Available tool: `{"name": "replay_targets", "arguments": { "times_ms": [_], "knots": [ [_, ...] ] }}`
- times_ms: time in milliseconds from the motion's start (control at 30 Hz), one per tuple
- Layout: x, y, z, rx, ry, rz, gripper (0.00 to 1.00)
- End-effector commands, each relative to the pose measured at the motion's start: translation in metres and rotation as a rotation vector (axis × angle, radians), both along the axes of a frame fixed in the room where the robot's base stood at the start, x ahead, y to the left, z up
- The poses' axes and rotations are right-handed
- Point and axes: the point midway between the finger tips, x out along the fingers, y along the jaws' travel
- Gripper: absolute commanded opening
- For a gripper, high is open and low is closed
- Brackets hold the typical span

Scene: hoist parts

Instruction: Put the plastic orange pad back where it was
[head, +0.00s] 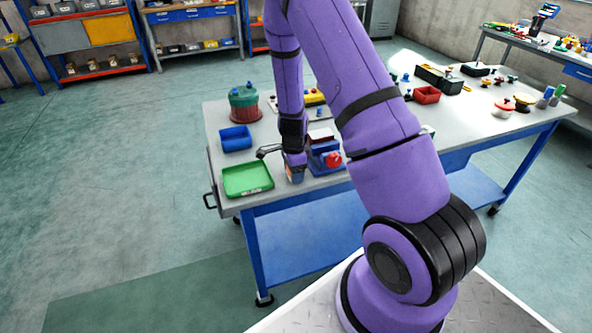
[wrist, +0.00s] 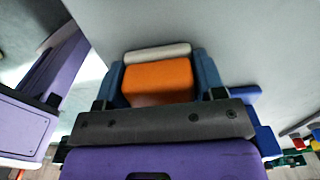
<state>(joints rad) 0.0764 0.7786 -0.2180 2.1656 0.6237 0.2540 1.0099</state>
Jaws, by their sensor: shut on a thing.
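The plastic orange pad (wrist: 158,82) sits between the two blue fingers of my gripper (wrist: 159,66) in the wrist view. My gripper is shut on it. A pale grey rounded strip shows just beyond the pad's far edge; I cannot tell whether it belongs to the pad. In the head view my gripper (head: 296,174) points down at the table's front edge, between the green tray and a blue-and-red device. Only a small part of the pad shows there, and I cannot tell whether it touches the tabletop.
The green tray (head: 248,194) is left of my gripper, with a blue bin (head: 236,138) behind it. The blue device with a red knob (head: 333,159) stands close on the right. A green drum (head: 244,98) is farther back. My arm hides the table's middle.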

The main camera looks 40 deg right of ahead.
Motion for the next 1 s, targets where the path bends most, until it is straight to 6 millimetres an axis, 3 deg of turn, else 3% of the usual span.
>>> {"name": "replay_targets", "arguments": {
  "times_ms": [67,100,200,567,767,1000],
  "knots": [
    [0.0,0.0,-0.003,0.0,0.001,0.0,0.37],
    [0.0,0.0,-0.002,0.0,0.0,0.0,0.72],
    [0.0,0.0,-0.002,0.0,0.0,0.0,0.88],
    [0.0,0.0,0.005,0.001,-0.001,0.0,0.88],
    [0.001,0.0,0.035,-0.001,-0.004,0.002,0.88],
    [0.001,0.001,0.084,0.0,-0.003,0.002,0.88]
  ]
}}
